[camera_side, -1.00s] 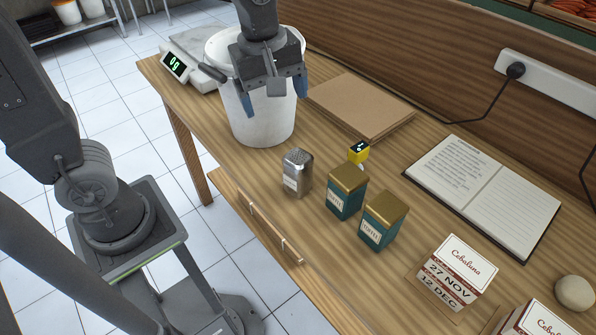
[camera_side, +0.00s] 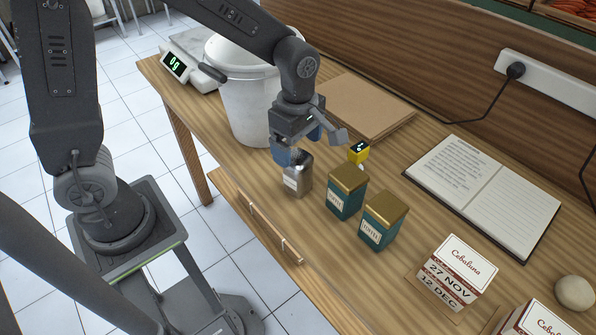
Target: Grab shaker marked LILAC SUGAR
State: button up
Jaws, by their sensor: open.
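A small metal shaker (camera_side: 298,181) with a pale label stands upright near the front edge of the table. The label is too small to read. My gripper (camera_side: 299,146) is open, with blue fingertips, just above and behind the shaker's top. One fingertip hangs at the shaker's left side, and the other is partly hidden behind the gripper body. I cannot tell whether either finger touches the shaker. The gripper hides part of the shaker's top.
Two teal tins with gold lids (camera_side: 346,191) (camera_side: 383,221) stand close to the right of the shaker. A small yellow timer (camera_side: 358,152) is behind them. A white bucket (camera_side: 247,108), a scale (camera_side: 178,66), a brown board (camera_side: 372,108), an open book (camera_side: 487,196) and a date box (camera_side: 456,272) surround them.

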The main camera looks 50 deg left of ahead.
aim_at(298, 155)
jog(key=f, duration=0.5)
jog(key=shift+s+d+f, duration=0.1)
jog(key=shift+s+d, duration=0.1)
jog(key=shift+d, duration=0.1)
jog(key=c, duration=1.1)
